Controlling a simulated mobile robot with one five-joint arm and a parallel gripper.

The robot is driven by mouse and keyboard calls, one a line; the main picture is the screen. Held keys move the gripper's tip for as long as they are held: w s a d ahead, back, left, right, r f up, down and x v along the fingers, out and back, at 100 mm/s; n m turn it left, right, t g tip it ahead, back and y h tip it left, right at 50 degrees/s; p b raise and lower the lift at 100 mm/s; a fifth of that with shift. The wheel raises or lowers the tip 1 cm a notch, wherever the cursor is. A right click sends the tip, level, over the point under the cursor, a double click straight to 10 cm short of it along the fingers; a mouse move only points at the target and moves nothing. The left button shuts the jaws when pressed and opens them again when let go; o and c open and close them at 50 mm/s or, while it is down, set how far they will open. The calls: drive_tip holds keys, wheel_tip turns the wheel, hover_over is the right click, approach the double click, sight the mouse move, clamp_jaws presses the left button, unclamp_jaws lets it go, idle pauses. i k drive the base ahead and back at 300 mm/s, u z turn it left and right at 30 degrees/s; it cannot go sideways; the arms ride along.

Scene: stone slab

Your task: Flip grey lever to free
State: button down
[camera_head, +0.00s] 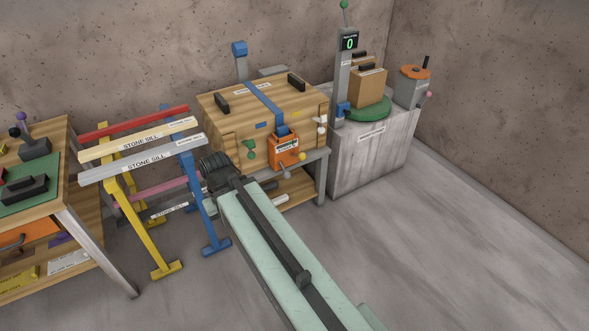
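An orange box (284,150) with a white label is on the front of the wooden crate (232,112). A small grey lever-like piece (285,172) sticks out below it, and a yellow knob (302,157) is at its right. I cannot be sure that this grey piece is the task's lever, and the label is too small to read. My arm reaches up from the bottom, and its dark end with my gripper (215,168) is left of the orange box, apart from the grey piece. The fingers cannot be made out, nor whether they are open.
Blue and yellow trestles (201,190) with labelled bars stand left of the crate. A workbench (88,245) is at the far left. A pale cabinet (368,160) with a green turntable (368,114) and a display column (343,78) stands at the right. The floor at right is clear.

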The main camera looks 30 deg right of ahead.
sight(286, 174)
drive_tip(key=i, duration=0.85)
drive_tip(key=u, duration=0.05)
